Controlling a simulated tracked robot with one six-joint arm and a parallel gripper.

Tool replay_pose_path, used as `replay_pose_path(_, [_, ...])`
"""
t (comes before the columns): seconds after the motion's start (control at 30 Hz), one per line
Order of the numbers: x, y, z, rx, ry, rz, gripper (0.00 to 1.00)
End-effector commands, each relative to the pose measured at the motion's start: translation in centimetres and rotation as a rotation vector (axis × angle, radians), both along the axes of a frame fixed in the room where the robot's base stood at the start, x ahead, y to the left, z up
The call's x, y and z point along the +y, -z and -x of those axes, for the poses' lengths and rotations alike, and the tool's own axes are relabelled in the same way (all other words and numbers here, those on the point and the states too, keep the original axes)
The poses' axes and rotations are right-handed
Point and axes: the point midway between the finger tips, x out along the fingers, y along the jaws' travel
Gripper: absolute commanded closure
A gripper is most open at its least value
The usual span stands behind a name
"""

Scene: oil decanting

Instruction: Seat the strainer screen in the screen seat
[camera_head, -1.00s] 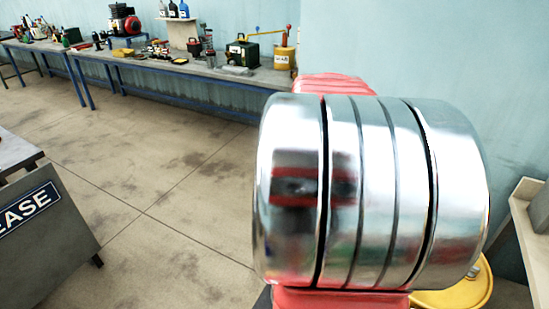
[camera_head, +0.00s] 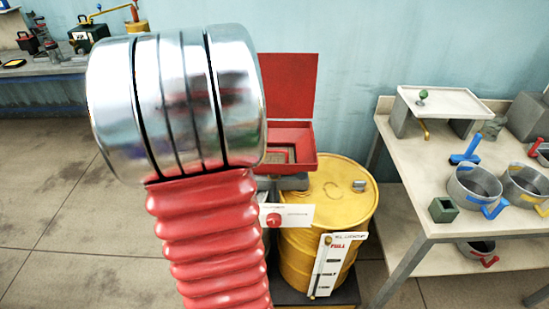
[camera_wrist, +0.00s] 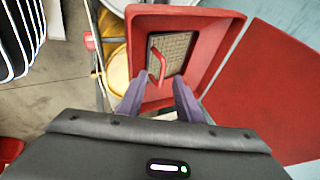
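In the wrist view, the strainer screen (camera_wrist: 176,48) is a tan mesh panel with a red handle (camera_wrist: 156,64). It lies in the dark rectangular screen seat in the floor of a red tray (camera_wrist: 215,52); I cannot tell whether it is fully flush. My gripper (camera_wrist: 158,84) has two purple fingers, apart and empty, with the handle just beyond and between the tips. In the head view, the red tray (camera_head: 309,168) sits above a yellow drum with its red lid (camera_head: 289,82) raised; my arm hides my gripper there.
The yellow drum (camera_head: 330,205) carries a white level card (camera_head: 336,262). A white bench (camera_head: 420,205) at right holds pots (camera_head: 475,183) and a small stand (camera_head: 445,102). A blue-framed workbench (camera_head: 60,75) stands at the back left. The floor at left is clear.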

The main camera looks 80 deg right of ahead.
Motion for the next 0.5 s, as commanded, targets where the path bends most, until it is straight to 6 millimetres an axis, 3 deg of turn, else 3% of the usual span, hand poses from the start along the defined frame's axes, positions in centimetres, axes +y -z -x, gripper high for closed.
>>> replay_pose_path(0.2, [-1.4, 2.8, 1.0, 0.001, 0.001, -0.003, 0.67])
replay_pose_path(0.5, [-1.9, 3.6, 1.3, -0.001, 0.000, 0.000, 0.67])
